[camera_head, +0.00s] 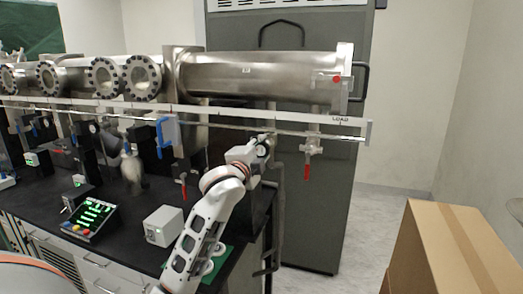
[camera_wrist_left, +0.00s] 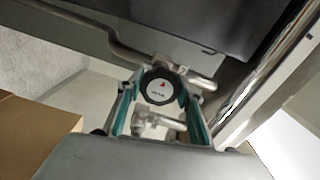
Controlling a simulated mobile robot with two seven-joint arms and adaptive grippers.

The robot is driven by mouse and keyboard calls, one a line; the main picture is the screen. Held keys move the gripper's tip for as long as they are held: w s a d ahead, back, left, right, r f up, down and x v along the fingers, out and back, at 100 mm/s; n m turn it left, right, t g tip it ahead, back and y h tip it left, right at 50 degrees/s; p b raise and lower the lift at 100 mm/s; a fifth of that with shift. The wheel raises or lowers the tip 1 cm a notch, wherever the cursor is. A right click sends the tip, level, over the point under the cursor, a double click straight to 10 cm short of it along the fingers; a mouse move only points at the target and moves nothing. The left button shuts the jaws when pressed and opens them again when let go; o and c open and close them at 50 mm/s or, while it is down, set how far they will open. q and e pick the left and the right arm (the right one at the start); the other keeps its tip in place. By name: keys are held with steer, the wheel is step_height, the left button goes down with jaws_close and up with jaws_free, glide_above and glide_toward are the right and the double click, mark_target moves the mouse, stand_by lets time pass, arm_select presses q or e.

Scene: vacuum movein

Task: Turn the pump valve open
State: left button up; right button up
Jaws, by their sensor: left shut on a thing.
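The pump valve (camera_wrist_left: 159,88) shows in the left wrist view as a round knob with a dark rim, a white face and a small red mark. Its lettering is too small to read. My left gripper (camera_wrist_left: 160,100) is shut on it, with a teal-lined finger on each side. A metal fitting (camera_wrist_left: 158,121) shows between the fingers, below the knob. In the head view my left gripper (camera_head: 258,152) is under the right part of the steel chamber, and its hand mostly hides the valve. My right gripper is not in view.
A large steel chamber (camera_head: 260,74) runs above the black bench (camera_head: 115,222). Red-handled valves (camera_head: 307,171) hang on both sides of my left gripper. A grey box (camera_head: 163,226) and a control panel (camera_head: 90,218) stand on the bench. A cardboard box (camera_head: 455,250) is at the lower right.

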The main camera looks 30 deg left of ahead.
arm_select(q)
steer(key=n, duration=1.1)
steer(key=shift+n, duration=2.1)
steer(key=o, duration=1.2)
steer(key=shift+c, duration=0.2)
steer(key=shift+s, duration=0.15)
steer(key=v, duration=1.1)
steer(key=shift+s, duration=0.35)
